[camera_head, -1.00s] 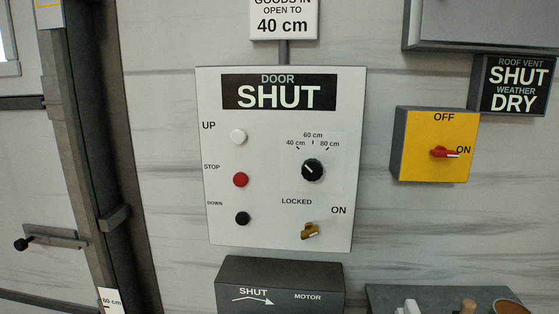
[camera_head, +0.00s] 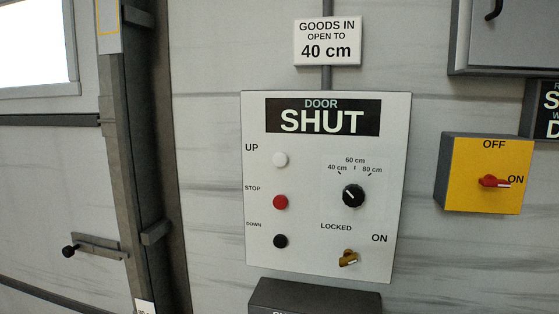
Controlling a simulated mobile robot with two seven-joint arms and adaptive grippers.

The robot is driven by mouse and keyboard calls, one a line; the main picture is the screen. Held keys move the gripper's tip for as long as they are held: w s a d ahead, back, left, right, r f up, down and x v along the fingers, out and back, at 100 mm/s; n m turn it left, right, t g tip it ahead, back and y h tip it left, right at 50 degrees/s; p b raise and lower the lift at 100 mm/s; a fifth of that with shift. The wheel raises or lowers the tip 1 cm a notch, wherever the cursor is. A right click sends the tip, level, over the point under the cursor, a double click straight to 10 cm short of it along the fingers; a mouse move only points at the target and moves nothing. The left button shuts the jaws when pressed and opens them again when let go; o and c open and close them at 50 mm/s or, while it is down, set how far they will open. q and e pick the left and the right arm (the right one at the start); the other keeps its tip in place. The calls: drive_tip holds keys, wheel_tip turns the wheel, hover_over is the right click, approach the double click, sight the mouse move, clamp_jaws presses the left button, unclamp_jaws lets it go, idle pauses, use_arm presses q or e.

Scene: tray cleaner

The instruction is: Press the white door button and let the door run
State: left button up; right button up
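The white door button (camera_head: 280,160) is beside the word UP on the pale control panel (camera_head: 325,230). The display (camera_head: 322,117) at the panel's top reads DOOR SHUT. Below the white button are a red STOP button (camera_head: 280,202) and a black DOWN button (camera_head: 280,241). A black dial (camera_head: 353,195) has marks for 40, 60 and 80 cm; its pointer is toward the 40 cm side. A brass key switch (camera_head: 348,258) sits between LOCKED and ON, its tip turned toward ON. The door (camera_head: 50,200) at the left looks closed. Neither gripper is in view.
A sign (camera_head: 327,41) above the panel reads GOODS IN OPEN TO 40 cm. A yellow switch box (camera_head: 487,175) with a red handle turned to ON is at the right. A dark motor box (camera_head: 315,297) is below the panel. A bolt (camera_head: 95,247) is on the door.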

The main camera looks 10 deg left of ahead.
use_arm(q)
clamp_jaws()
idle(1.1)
